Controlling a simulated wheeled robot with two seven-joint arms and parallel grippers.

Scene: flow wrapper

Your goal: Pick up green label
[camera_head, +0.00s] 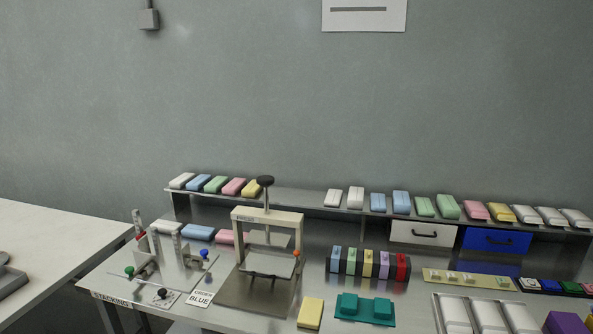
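A black holder (360,277) on the bench carries a row of coloured upright pieces. From left they are blue, green, yellow, purple and red. The green piece (351,262) is second from the left, between the blue and yellow ones. It looks like the green label, but it is too small to be sure. A small green-topped block (571,287) also sits at the far right of the bench, in a row with blue and white ones. Neither of my grippers is in view.
A press with a black knob (265,181) stands left of the holder. A teal fixture (364,309) and a yellow block (311,313) lie in front. A white tray (437,310) is at right. A shelf (300,198) with coloured bars runs behind. A card reads "BLUE" (200,299).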

